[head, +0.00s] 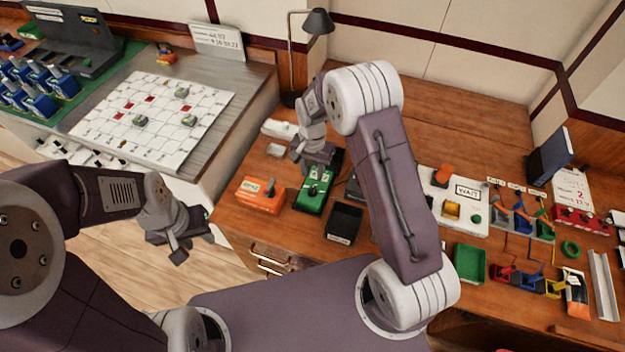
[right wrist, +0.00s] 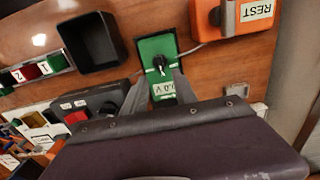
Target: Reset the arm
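My right gripper (head: 312,170) hangs over the desk at the near edge of a green box (head: 313,192). In the right wrist view its two fingers (right wrist: 158,88) are spread and empty, on either side of the green box (right wrist: 157,50), which has a black knob (right wrist: 160,62) and a small label. I cannot tell whether they touch it. My left arm is folded at the left, with its gripper (head: 182,248) over the floor, away from the desk. Its fingers are too small to judge.
An orange box (head: 260,195) labelled REST (right wrist: 256,10) stands beside the green box. A black open tray (head: 345,222) is on its other side. A lamp (head: 318,22) stands behind. A board with a grid (head: 150,115) lies on the left table.

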